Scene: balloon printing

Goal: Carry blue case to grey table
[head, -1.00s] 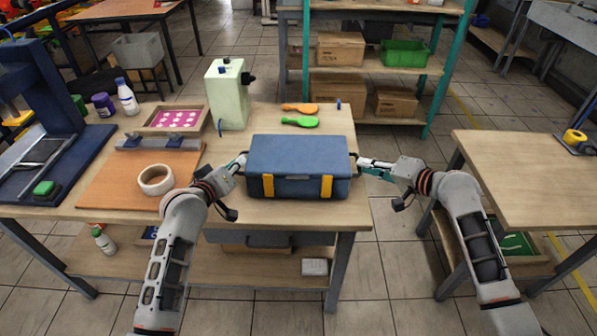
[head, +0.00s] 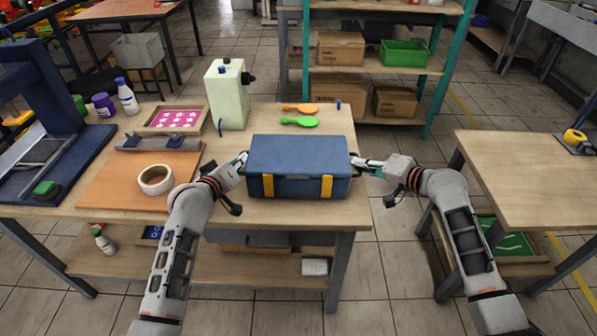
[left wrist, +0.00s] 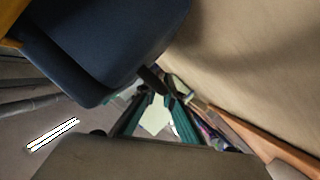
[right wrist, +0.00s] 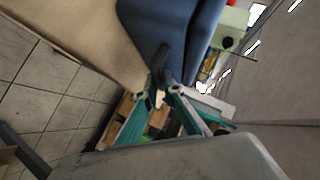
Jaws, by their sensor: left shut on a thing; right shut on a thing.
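The blue case (head: 298,158) with two yellow latches is at the right end of the wooden worktable (head: 222,207). It looks upright and closed; I cannot tell whether its underside touches the tabletop. My left gripper (head: 243,162) is shut on the handle at its left end, and the dark handle shows between the fingers in the left wrist view (left wrist: 152,80). My right gripper (head: 358,164) is shut on the handle at its right end, also seen in the right wrist view (right wrist: 163,68). No tabletop that is clearly grey stands out; another wood-topped table with grey legs (head: 525,165) is at the right.
A shelf (head: 375,65) stands behind. Clear floor lies between the two tables. A yellow tape roll (head: 574,138) is at far right.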

